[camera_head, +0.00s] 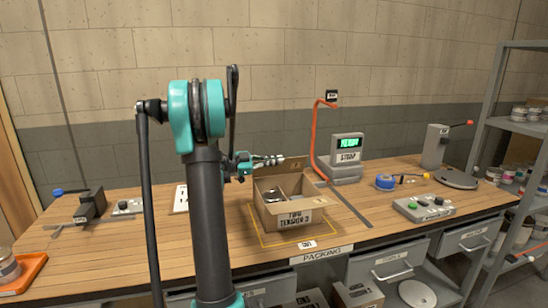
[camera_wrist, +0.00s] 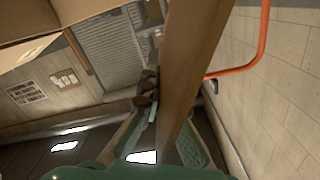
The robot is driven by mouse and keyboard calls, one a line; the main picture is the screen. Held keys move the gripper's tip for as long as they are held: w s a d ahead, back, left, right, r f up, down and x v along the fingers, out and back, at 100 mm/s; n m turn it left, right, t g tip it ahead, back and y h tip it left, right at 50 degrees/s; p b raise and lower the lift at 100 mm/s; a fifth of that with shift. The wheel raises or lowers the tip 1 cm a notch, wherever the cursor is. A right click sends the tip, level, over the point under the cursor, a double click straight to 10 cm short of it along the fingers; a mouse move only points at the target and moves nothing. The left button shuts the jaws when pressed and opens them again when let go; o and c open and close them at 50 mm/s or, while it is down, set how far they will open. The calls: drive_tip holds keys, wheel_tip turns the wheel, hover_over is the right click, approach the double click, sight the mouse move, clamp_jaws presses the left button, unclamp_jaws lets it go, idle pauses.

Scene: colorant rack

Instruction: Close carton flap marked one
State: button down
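The open brown carton (camera_head: 287,213) stands on the bench inside a yellow outline, with a white label on its front. A back flap (camera_head: 295,165) stands up behind its opening. My gripper (camera_head: 277,160) is over the carton's back left edge, level with that flap. In the wrist view a brown cardboard panel (camera_wrist: 197,60) runs down between my gripper's fingers (camera_wrist: 160,110) and hides part of the right one. I cannot tell whether the fingers press on it. The flap's number is not readable.
A scale-like device with a green display (camera_head: 347,146) stands right of the carton, beside an orange hose (camera_head: 315,140). A button box (camera_head: 424,208) and a blue tape roll (camera_head: 385,181) are farther right.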

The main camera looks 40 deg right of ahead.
sight(278, 167)
drive_tip(key=s+f+m, duration=0.1)
drive_tip(key=s+a+f+m, duration=0.1)
drive_tip(key=m, duration=0.1)
drive_tip(key=shift+s+a+m, duration=0.1)
drive_tip(key=shift+m, duration=0.2)
drive_tip(key=shift+s+a+f+m, duration=0.25)
drive_tip(key=shift+s+f+m, duration=0.15)
drive_tip(key=shift+f+m, duration=0.5)
drive_tip(key=shift+s+a+f+m, duration=0.2)
drive_tip(key=shift+s+f+m, duration=0.25)
drive_tip(key=shift+m, duration=0.75)
drive_tip(key=shift+f, duration=0.1)
drive_tip(key=c, duration=2.3)
unclamp_jaws()
drive_tip(key=o, duration=0.5)
drive_tip(key=shift+o, duration=0.2)
drive_tip(key=shift+w+a, duration=0.1)
drive_tip(key=v, duration=1.2)
